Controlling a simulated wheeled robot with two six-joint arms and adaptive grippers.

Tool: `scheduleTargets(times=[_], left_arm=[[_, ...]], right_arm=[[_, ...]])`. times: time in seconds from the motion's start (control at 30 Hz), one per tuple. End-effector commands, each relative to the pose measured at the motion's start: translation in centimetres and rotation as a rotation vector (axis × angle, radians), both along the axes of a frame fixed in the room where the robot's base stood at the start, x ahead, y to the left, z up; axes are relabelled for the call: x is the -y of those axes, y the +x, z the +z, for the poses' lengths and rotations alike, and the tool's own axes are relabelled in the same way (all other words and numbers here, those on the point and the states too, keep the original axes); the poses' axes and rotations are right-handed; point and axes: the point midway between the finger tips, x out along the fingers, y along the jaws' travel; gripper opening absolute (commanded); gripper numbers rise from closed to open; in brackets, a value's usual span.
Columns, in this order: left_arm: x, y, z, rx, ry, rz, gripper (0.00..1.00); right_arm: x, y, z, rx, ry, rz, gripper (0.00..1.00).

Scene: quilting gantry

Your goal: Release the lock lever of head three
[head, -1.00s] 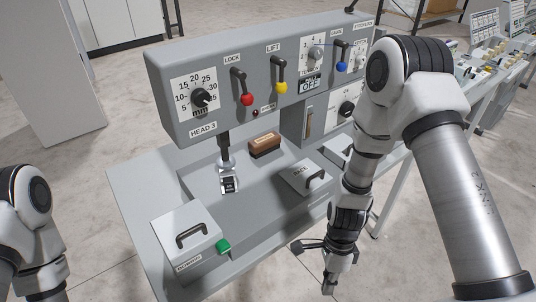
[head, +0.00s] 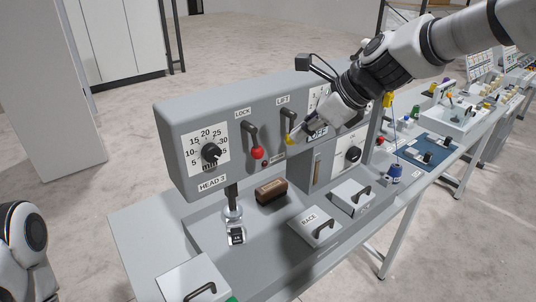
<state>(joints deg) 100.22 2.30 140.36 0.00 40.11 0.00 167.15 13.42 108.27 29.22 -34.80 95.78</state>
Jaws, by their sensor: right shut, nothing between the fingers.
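The grey machine head labelled HEAD 3 (head: 212,184) shows in the head view. Its lock lever (head: 257,153), a black arm with a red knob, hangs down below the LOCK label. My right gripper (head: 301,130) is shut and empty in front of the panel, to the right of the red knob and apart from it. It is close by the LIFT lever (head: 289,115) and partly hides that lever's yellow end. I cannot tell whether it touches the LIFT lever. My left gripper is out of view.
A black numbered dial (head: 211,152) is left of the lock lever. Below the panel are a brown block (head: 271,191), a RACE cover (head: 315,227) and another handled cover (head: 352,197). More equipment stands along the benches at right.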

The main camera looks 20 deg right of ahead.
Motion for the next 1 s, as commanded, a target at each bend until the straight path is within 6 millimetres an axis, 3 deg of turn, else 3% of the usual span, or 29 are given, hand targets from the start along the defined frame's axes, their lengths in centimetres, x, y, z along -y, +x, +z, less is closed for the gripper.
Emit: scheduleTargets(times=[0.23,0.5,0.87,1.0], left_arm=[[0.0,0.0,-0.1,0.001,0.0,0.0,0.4],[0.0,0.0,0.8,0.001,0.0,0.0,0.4],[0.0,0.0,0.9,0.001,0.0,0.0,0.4],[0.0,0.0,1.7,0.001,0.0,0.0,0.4]], right_arm=[[-2.4,2.5,-4.2,-0.003,-0.003,-0.001,0.0],[-5.3,4.7,-4.0,0.001,-0.001,0.0,0.0],[-5.5,4.8,-4.1,-0.003,0.011,0.0,0.0],[-5.7,5.4,-4.3,-0.053,0.146,-0.004,0.0]])
